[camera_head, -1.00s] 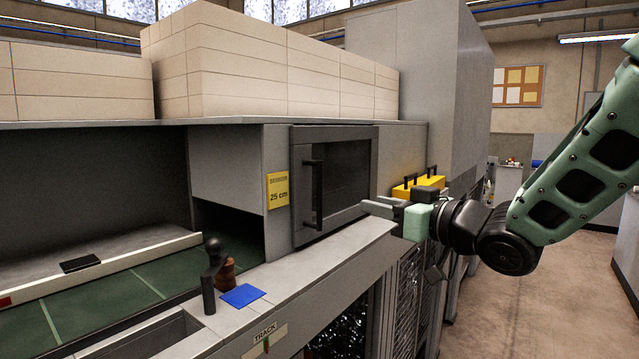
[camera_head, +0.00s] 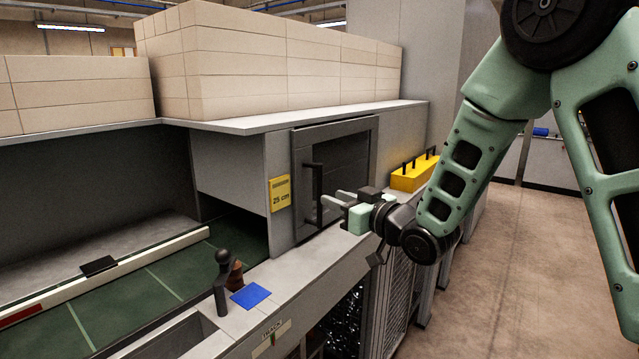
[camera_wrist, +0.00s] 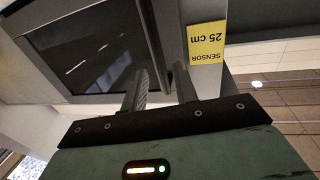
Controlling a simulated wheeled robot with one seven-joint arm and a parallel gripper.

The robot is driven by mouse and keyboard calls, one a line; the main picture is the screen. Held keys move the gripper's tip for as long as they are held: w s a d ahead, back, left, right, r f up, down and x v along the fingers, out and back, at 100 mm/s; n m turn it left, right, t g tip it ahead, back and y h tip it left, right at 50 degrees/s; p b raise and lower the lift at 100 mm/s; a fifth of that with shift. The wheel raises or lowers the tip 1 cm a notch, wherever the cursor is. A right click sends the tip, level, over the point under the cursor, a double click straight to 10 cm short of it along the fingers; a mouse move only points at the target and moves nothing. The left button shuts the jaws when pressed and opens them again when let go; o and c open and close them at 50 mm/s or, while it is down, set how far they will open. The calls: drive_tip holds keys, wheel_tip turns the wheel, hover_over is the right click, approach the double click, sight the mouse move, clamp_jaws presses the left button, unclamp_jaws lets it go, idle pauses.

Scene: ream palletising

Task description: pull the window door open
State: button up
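The window door (camera_head: 345,165) is a dark-framed panel with a dark glass pane, set in the grey machine housing; it looks shut. Its black upright bar handle (camera_head: 317,180) is on the door's left side. My gripper (camera_head: 331,199) is in front of the door at the handle's lower half, its fingers pointing left towards the bar. In the wrist view my gripper (camera_wrist: 160,72) has its two fingers apart, with a dark upright strip ahead of them. I cannot tell whether the bar is between the fingers or just beyond them.
A yellow "25 cm" sensor sign (camera_head: 280,193) is left of the door. A yellow box with black handles (camera_head: 413,172) stands to the right. A dark knobbed lever (camera_head: 222,280) and a blue pad (camera_head: 250,296) are on the front ledge. Open floor (camera_head: 500,260) lies right.

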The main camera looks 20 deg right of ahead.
sight(321, 193)
drive_tip(key=p+x, duration=0.2)
drive_tip(key=x, duration=0.4)
drive_tip(key=shift+w, duration=0.15)
clamp_jaws()
